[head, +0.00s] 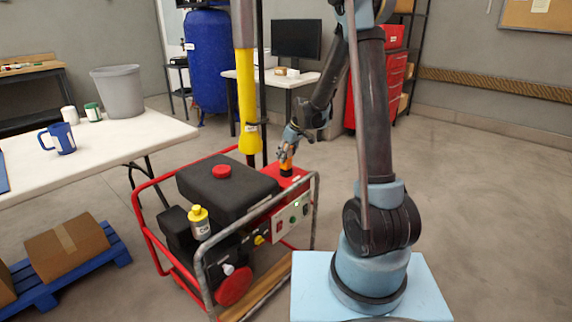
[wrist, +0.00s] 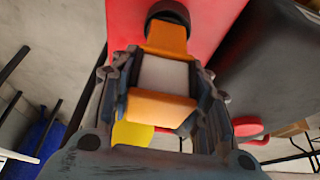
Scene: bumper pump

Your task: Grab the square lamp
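The square lamp (wrist: 162,108) is orange with a pale grey block in its middle and a dark round part at its far end. In the head view the lamp (head: 286,168) shows as a small orange piece above the red top at the back of the generator. My gripper (wrist: 165,65) has one dark finger on each side of the lamp, with no clear gap at the grey block. It appears shut on the lamp. In the head view my gripper (head: 288,148) reaches down onto the lamp from above and partly hides it.
The generator (head: 228,190) has a black tank, a red cap and a tube frame. A yellow-capped bottle (head: 199,222) stands on its near side. A white table (head: 110,138) with a blue mug (head: 60,138) and grey bin (head: 118,92) is at left. Floor at right is clear.

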